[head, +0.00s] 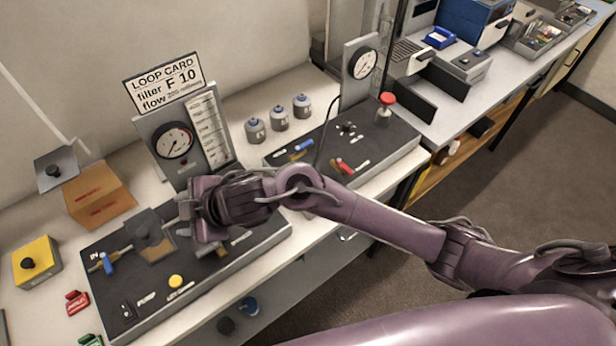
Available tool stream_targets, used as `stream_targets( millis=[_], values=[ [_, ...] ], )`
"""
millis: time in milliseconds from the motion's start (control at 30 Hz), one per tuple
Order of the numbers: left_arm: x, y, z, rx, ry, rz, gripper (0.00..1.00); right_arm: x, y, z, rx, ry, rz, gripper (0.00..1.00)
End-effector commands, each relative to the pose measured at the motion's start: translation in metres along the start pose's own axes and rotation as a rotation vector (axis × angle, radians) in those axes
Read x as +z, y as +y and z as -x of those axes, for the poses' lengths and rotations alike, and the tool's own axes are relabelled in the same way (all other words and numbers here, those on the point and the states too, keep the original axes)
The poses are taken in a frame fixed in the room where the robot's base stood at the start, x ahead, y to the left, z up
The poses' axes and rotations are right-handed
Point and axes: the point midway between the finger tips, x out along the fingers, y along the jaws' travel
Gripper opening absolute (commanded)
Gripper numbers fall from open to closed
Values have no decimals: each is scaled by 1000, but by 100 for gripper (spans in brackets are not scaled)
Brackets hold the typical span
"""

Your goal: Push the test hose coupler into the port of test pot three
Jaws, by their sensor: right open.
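Three small grey pots with dark tops stand in a row on the bench: a left pot (255,130), a middle pot (279,118) and a right pot (302,105). Their numbers are too small to read, so I cannot tell which is pot three. A thin dark hose (321,140) curves down beside the right-hand black panel (385,142); I cannot make out its coupler. My right gripper (183,222) is open over the left-hand black panel (215,267), beside a brown block, well left of and nearer than the pots. My left gripper is out of view.
A gauge board (172,140) with a loop card (165,82) stands behind my right gripper. A second gauge (364,64) rises behind the right-hand panel, near a red knob (387,98). A cardboard box (98,195) and yellow button box (37,262) stand at left.

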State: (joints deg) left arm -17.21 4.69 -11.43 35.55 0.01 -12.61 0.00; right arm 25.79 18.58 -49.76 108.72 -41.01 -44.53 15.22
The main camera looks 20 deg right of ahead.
Motion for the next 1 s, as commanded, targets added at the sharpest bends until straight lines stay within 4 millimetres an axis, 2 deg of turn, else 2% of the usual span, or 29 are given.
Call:
stream_targets(
  millis=[167,267,367,467,600,700,900,1000],
  values=[
    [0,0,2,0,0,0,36,16,-10,-11,-156,-30,227,49],
    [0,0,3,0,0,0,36,41,-10,-10,-253,-82,320,49],
    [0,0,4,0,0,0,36,74,-2,-1,-347,-160,384,49],
    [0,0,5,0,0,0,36,112,15,16,-434,-258,418,49],
    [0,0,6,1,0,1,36,160,45,53,-533,-408,410,49],
    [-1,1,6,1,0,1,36,186,67,81,-576,-499,380,49],
    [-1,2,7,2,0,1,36,214,95,123,-621,-617,312,49],
    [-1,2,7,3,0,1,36,220,101,134,-631,-644,291,49]
  ],
)
